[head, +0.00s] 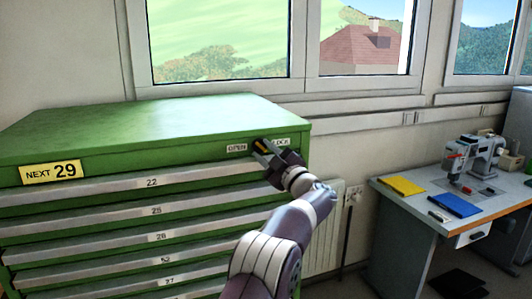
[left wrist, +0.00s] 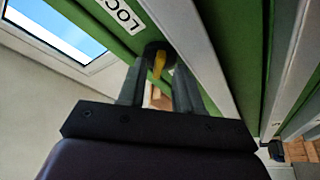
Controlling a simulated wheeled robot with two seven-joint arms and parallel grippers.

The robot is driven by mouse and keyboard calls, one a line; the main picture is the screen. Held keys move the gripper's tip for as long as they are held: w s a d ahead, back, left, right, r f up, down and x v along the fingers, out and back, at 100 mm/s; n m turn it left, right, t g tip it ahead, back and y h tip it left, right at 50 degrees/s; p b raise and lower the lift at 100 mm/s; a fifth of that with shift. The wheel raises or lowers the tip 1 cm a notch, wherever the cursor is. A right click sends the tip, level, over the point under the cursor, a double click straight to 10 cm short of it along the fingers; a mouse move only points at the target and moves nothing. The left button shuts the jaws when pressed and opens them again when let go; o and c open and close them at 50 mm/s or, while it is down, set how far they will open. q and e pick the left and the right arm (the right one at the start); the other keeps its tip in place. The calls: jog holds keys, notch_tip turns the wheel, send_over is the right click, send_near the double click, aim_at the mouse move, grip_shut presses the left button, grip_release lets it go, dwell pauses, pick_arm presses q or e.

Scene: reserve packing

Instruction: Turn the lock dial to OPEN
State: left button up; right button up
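The lock dial (head: 262,146) is a dark knob with a yellow bar, on the top front band of the green cabinet, between the OPEN label (head: 237,148) on its left and the LOCK label (head: 280,142) on its right. My left gripper (head: 263,150) is right at the dial and partly hides it. In the left wrist view, the yellow bar of the dial (left wrist: 159,63) shows between the tips of my left gripper (left wrist: 159,75). The fingers are apart, with gaps seen beside the bar; contact is not clear. My right gripper is not in view.
The green cabinet (head: 150,125) has several numbered drawers with long metal handles below the dial, and a yellow NEXT 29 sign (head: 50,172). A desk (head: 410,204) with a sewing machine (head: 472,158) stands at the right. The cabinet top is bare.

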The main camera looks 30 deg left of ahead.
pick_arm(q)
jog(key=shift+r, duration=0.1)
jog(key=b+v, duration=0.3)
jog(key=v, duration=0.9)
jog(key=shift+s+d+b, duration=0.2)
jog(key=shift+d+b, duration=0.1)
jog(key=shift+b, duration=0.05)
jog(key=shift+w, duration=0.1)
